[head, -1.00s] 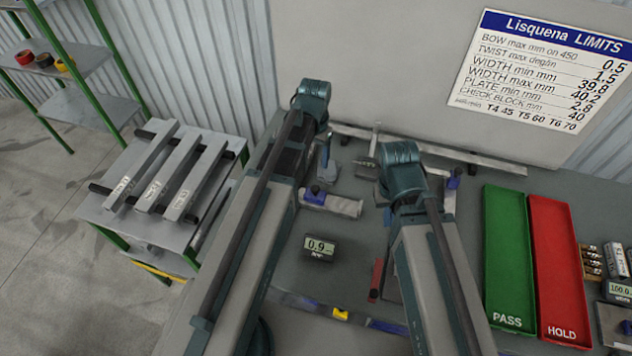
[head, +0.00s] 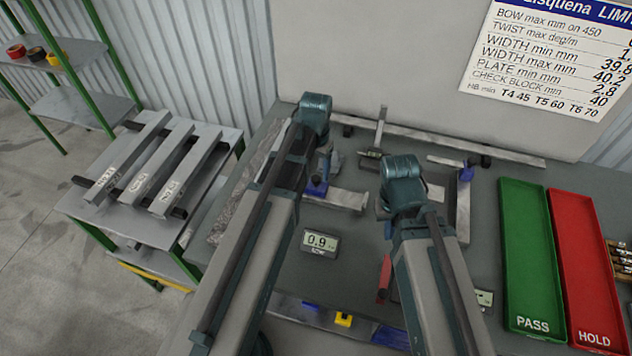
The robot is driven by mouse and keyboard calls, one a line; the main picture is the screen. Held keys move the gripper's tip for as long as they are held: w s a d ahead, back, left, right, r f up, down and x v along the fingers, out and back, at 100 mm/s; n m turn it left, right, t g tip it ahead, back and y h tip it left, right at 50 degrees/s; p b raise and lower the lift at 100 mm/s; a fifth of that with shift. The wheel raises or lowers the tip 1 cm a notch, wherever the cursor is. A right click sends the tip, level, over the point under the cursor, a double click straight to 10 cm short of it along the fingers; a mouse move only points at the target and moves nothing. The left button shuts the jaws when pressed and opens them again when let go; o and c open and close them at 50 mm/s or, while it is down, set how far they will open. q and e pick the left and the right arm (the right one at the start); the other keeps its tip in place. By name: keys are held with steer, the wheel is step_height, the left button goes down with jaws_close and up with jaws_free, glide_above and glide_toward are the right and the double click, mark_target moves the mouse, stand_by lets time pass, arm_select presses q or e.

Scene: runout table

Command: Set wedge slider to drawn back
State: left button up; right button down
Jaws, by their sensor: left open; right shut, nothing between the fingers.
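No part can be picked out for certain as the wedge slider. A yellow block (head: 343,319) sits on a long grey rail with blue pieces at the front of the table. A blue-knobbed fixture (head: 318,187) with a grey bar is beside my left wrist, and another blue-knobbed piece (head: 466,173) stands to the right of my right wrist. My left gripper (head: 327,163) is open, mostly hidden behind its wrist, above the area near the first fixture. My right gripper (head: 387,226) is shut and empty, largely hidden by its own wrist. Contact cannot be seen.
A display reading 0.9 (head: 320,243) lies between my arms, and a red piece (head: 384,278) is beside my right arm. A green PASS tray (head: 532,255) and red HOLD tray (head: 588,265) are at right. A rack of grey bars (head: 160,165) stands at left.

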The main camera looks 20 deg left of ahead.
arm_select(q)
step_height(320, 180, down, 2)
steer(key=shift+f+b, duration=0.1)
steer(key=shift+b, duration=0.45)
steer(key=shift+c, duration=0.4)
jaws_close()
steer(key=shift+d, duration=0.15)
stand_by(0.5)
